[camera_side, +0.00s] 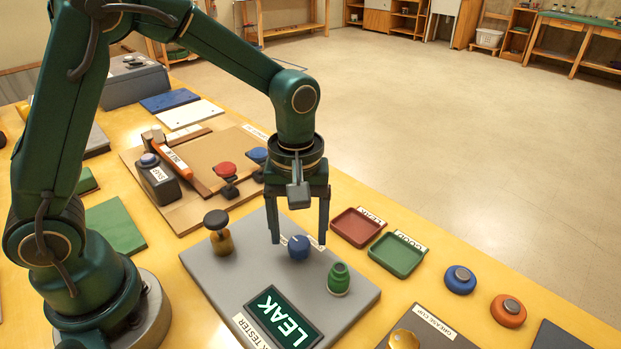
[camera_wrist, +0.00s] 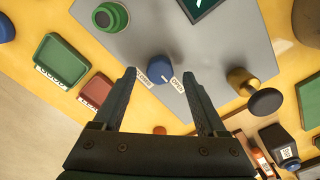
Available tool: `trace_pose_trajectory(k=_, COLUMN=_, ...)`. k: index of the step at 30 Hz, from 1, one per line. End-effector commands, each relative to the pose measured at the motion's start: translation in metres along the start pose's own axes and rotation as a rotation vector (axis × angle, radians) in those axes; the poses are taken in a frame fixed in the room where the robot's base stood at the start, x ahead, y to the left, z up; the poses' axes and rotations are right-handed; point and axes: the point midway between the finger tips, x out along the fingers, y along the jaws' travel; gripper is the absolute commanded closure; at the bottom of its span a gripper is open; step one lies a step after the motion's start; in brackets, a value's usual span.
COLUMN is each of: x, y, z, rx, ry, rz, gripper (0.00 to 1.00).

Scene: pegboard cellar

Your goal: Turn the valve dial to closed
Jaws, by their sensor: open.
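The valve dial (camera_side: 299,247) is a small blue knob on the grey leak tester board (camera_side: 222,287). In the wrist view the blue dial (camera_wrist: 159,69) sits between a CLOSED label (camera_wrist: 142,78) on the left and an OPEN label (camera_wrist: 177,85) on the right. A small pale mark shows on the dial in the side view, but I cannot tell which label it points to. My gripper (camera_side: 299,238) points down over the dial, fingers open on either side. In the wrist view my gripper's fingers (camera_wrist: 159,74) also straddle the dial, with gaps; neither clearly touches it.
On the board, a brass post with a black knob (camera_side: 217,232) and a green fitting (camera_side: 339,279) flank the dial. A lit display (camera_side: 284,319) reads LEAK. Red (camera_side: 357,227) and green (camera_side: 396,255) trays lie beyond the board.

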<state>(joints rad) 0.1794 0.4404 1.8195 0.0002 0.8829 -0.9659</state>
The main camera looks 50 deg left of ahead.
Motion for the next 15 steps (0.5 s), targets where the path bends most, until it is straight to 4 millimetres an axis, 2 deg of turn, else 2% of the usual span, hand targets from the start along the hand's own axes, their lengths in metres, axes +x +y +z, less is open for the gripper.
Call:
trace_pose_trajectory(k=3, x=0.013, y=-0.001, z=0.0, rx=0.0, ry=-0.002, rz=-0.003, gripper=0.26)
trace_pose_trajectory(k=6, x=0.018, y=0.0, z=0.0, rx=0.0, ry=0.0, rz=0.0, gripper=0.26)
trace_pose_trajectory(k=14, x=0.02, y=0.0, z=0.0, rx=0.0, ry=0.001, rz=0.001, gripper=0.26)
trace_pose_trajectory(k=15, x=0.02, y=0.0, z=0.0, rx=0.0, ry=0.001, rz=0.001, gripper=0.37)
